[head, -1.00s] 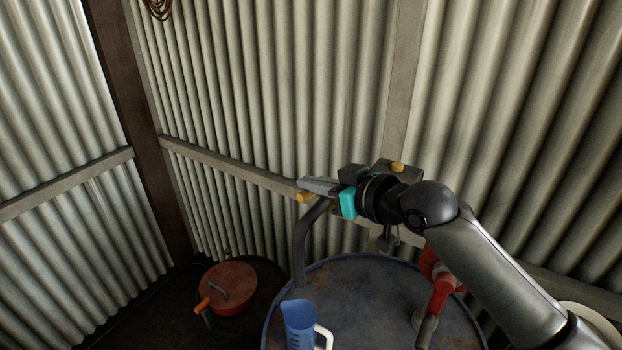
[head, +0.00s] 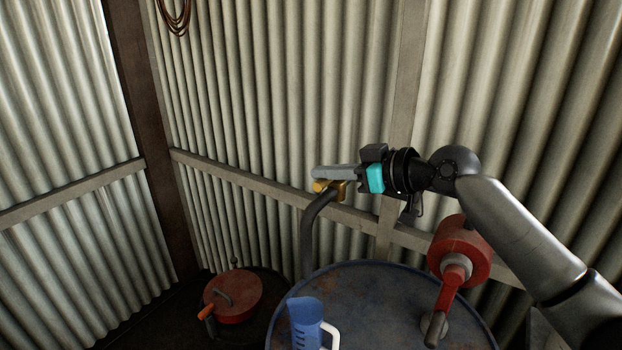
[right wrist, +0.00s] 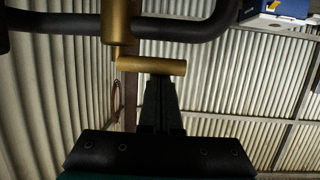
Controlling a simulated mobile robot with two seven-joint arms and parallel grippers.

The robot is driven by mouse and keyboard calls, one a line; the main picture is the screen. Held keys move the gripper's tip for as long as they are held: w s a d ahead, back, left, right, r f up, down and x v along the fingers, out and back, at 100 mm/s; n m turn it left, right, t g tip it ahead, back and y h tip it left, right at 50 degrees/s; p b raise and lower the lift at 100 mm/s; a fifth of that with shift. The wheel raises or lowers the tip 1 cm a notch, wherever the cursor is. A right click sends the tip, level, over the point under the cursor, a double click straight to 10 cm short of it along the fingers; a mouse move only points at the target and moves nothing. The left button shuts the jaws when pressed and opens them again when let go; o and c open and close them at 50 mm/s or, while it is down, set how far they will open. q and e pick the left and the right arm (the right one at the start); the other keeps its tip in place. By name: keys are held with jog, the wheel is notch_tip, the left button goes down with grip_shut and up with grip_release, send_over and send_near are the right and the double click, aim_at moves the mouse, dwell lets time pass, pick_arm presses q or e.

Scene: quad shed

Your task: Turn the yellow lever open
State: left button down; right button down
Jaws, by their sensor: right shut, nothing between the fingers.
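The yellow lever (right wrist: 151,66) is a short brass bar lying crosswise in the right wrist view, beside an upright brass body (right wrist: 117,22) on a dark pipe. In the head view, brass parts (head: 321,186) show at the top of the bent pipe, partly covered by my gripper. My right gripper (head: 318,171) is shut and empty, its fingers pointing left just above these parts. In the right wrist view its fingertips (right wrist: 160,84) end close by the bar; I cannot tell if they touch. My left gripper is not in view.
The bent dark pipe (head: 306,240) rises by a blue drum (head: 375,300). A blue jug (head: 306,322) and a red hand pump (head: 459,250) are at the drum. A red lidded container (head: 236,293) stands lower left. Corrugated walls close in behind.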

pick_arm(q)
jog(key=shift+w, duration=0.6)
